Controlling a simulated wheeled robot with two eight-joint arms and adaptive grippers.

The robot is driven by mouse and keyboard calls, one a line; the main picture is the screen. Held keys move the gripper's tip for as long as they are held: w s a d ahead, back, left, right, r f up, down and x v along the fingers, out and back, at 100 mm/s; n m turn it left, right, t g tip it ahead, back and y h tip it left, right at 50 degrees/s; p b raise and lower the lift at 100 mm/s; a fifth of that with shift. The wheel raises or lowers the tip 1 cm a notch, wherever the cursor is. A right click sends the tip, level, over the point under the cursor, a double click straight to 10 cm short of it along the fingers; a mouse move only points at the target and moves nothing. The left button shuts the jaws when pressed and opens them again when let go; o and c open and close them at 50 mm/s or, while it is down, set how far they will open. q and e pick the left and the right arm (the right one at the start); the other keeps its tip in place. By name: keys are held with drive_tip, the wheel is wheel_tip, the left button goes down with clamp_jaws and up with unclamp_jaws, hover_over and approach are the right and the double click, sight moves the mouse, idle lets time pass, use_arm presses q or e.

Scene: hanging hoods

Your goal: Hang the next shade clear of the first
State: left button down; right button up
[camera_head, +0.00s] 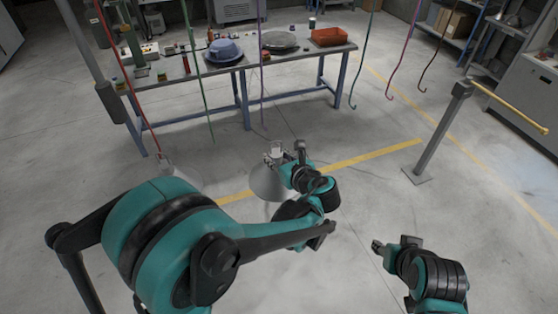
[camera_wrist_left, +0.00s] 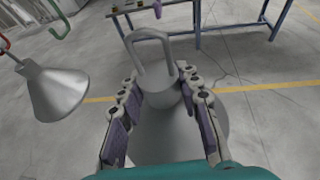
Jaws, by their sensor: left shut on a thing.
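My left gripper (camera_wrist_left: 160,100) is shut on a grey cone-shaped shade (camera_wrist_left: 165,135). Its fingers lie either side of the neck, under an upright loop (camera_wrist_left: 150,45). The held shade also shows in the head view (camera_head: 265,184), partly behind my left wrist. The first shade (camera_wrist_left: 55,92) hangs at the left in the wrist view, from the red hook (camera_head: 143,115). In the head view this shade is partly hidden by my left arm. The loop is apart from the green hook (camera_head: 206,105) and the purple hook (camera_head: 261,85). My right gripper (camera_head: 392,246) is low at the right; its jaws are unclear.
A workbench (camera_head: 290,86) with a blue bowl, grey disc and orange tray stands behind. A post with a yellow rail (camera_head: 440,130) stands right. The middle floor is clear.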

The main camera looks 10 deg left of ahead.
use_arm(q)
drive_tip(key=shift+w+a, duration=0.6)
drive_tip(key=shift+w, duration=0.3)
drive_tip(key=shift+w+a, duration=0.6)
drive_tip(key=shift+w, duration=0.25)
drive_tip(key=shift+f, duration=0.1)
drive_tip(key=shift+w+a, duration=0.15)
drive_tip(key=shift+w, duration=0.1)
drive_tip(key=shift+w+a, duration=0.1)
drive_tip(key=shift+w, duration=0.05)
drive_tip(key=shift+w+a, duration=0.6)
drive_tip(key=shift+w, duration=0.3)
drive_tip(key=shift+w+a, duration=0.1)
drive_tip(key=shift+w+a+b, duration=0.25)
drive_tip(key=shift+w+a, duration=0.15)
drive_tip(key=shift+w, duration=0.2)
drive_tip(key=shift+w+a+b, duration=0.2)
drive_tip(key=shift+w+a, duration=0.15)
drive_tip(key=shift+w, duration=0.2)
drive_tip(key=shift+f+b, duration=1.35)
